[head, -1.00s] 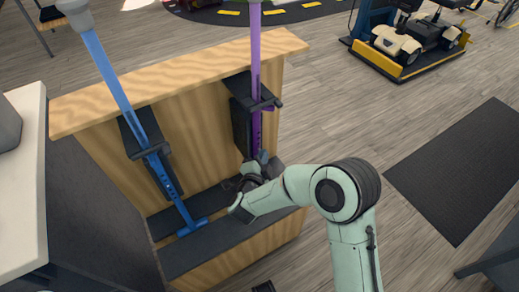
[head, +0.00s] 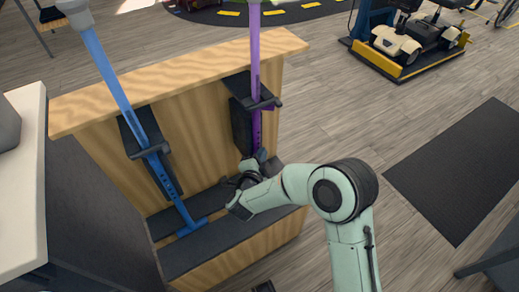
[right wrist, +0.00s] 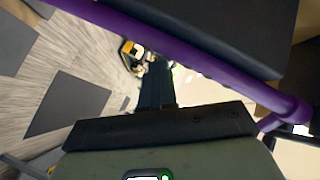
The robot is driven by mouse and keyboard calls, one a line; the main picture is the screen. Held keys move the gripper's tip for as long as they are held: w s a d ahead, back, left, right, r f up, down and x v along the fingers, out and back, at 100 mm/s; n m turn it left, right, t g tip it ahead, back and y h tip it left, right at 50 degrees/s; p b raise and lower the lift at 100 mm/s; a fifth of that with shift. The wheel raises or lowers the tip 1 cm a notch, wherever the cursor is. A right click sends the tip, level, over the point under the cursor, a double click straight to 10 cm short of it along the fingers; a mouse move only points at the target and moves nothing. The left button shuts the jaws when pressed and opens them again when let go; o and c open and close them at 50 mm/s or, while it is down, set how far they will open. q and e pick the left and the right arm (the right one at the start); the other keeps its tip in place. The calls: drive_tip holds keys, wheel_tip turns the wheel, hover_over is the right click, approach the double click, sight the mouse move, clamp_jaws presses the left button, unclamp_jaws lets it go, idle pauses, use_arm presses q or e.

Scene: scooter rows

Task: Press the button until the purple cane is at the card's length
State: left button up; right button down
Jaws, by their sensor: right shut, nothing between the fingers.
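The purple cane (head: 255,60) stands upright in a dark holder on the wooden stand, with holes along its lower shaft. Its foot is hidden behind my right gripper in the head view. The purple shaft (right wrist: 180,48) crosses the right wrist view diagonally, close to the camera. My right gripper (head: 259,160) is shut and empty beside the cane's lower shaft; I cannot tell whether it touches. Its dark fingers (right wrist: 157,85) show together in the wrist view. I cannot make out the button or the card. My left gripper is out of view.
A blue cane (head: 107,75) leans in a second holder at the left of the wooden stand (head: 190,85). A white-topped counter (head: 25,190) stands at far left. A dark mat (head: 465,165) lies on the floor at right, and a scooter (head: 410,42) stands behind.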

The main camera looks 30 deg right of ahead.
drive_tip(key=shift+a+r, duration=0.1)
drive_tip(key=shift+r, duration=0.05)
drive_tip(key=shift+s, duration=0.75)
drive_tip(key=shift+s+d, duration=0.15)
drive_tip(key=shift+s, duration=1.15)
drive_tip(key=shift+s+d, duration=0.1)
drive_tip(key=shift+s, duration=1.15)
